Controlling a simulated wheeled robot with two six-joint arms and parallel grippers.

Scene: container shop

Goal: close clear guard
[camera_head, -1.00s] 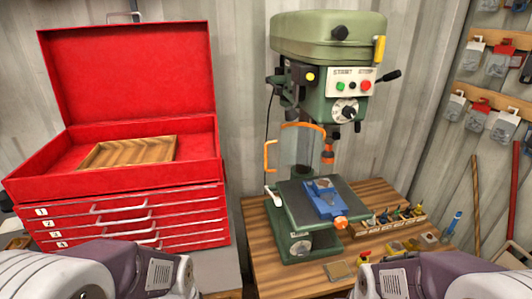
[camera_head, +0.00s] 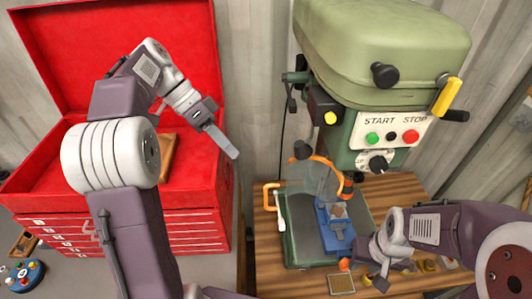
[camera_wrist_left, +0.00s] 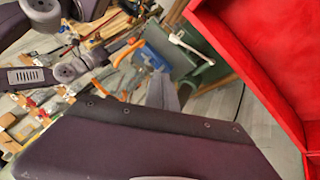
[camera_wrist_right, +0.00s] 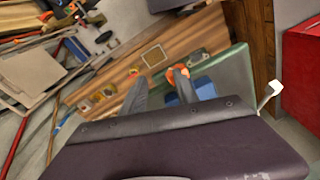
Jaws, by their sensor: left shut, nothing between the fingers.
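The clear guard (camera_head: 312,180) is a see-through panel with an orange rim and an orange handle (camera_head: 269,197) at its left. It hangs on the green drill press (camera_head: 385,45), swung out to the left of the spindle, above the table with the blue vise (camera_head: 335,226). My left gripper (camera_head: 232,152) is shut and empty, in the air in front of the red tool chest, left of the guard and apart from it. My right gripper (camera_head: 376,280) is low, right of the vise; its fingers are apart and empty in the right wrist view (camera_wrist_right: 158,82).
The open red tool chest (camera_head: 110,85) with a wooden tray (camera_head: 167,158) stands left, under my left arm. A wooden bench (camera_head: 265,255) carries the press, a small square plate (camera_head: 341,283) and bits. There is a gap between chest and press.

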